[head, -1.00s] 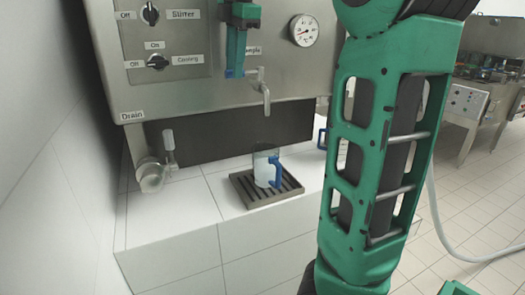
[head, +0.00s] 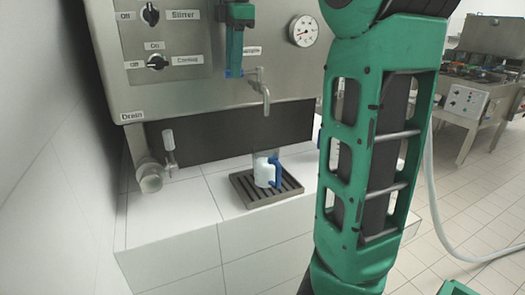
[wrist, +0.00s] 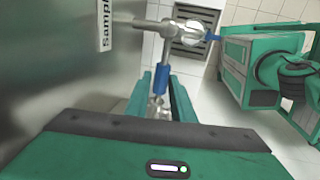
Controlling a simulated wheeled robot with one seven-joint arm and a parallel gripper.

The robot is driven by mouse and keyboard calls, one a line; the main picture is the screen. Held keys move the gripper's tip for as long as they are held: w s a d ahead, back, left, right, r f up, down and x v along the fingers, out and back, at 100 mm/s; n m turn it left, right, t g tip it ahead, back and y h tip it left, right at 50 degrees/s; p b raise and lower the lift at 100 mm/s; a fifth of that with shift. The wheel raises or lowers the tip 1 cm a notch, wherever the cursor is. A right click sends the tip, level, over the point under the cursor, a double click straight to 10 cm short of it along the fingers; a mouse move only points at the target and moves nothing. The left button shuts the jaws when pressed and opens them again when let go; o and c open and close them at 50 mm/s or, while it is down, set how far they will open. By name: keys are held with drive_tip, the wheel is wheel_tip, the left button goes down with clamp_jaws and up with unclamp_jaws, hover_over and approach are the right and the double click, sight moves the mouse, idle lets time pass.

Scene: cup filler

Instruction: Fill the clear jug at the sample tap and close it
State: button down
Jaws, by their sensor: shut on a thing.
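The clear jug (head: 264,173) stands upright on the drip tray (head: 282,194), under the sample tap's spout (head: 265,95). Its blue handle (head: 276,174) points right, and its lower part looks pale and whitish. The jug (wrist: 193,30) also shows from above in the wrist view. My gripper (head: 234,70) is beside the tap, left of the spout. In the wrist view, my gripper (wrist: 160,95) is shut on the sample tap's handle, whose blue part (wrist: 161,79) shows between the fingers. I cannot make out a stream or the exact liquid level.
A drain valve (head: 151,176) sits at the lower left of the steel machine (head: 180,75). A gauge (head: 303,30) and two switches are on its front. My arm hides part of the tiled ledge (head: 170,218) on the right. A hose (head: 435,205) lies on the floor.

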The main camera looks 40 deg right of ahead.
drive_tip(key=c, duration=1.5)
unclamp_jaws()
drive_tip(key=shift+w+d+r, duration=0.1)
drive_tip(key=shift+w, duration=0.2)
drive_tip(key=shift+o, duration=0.3)
drive_tip(key=shift+s, duration=0.1)
drive_tip(key=shift+r, duration=0.8)
wheel_tip(320, 180, up, 9)
drive_tip(key=s, duration=0.1)
drive_tip(key=shift+s+a, duration=0.25)
drive_tip(key=shift+s, duration=0.1)
drive_tip(key=shift+f, duration=0.1)
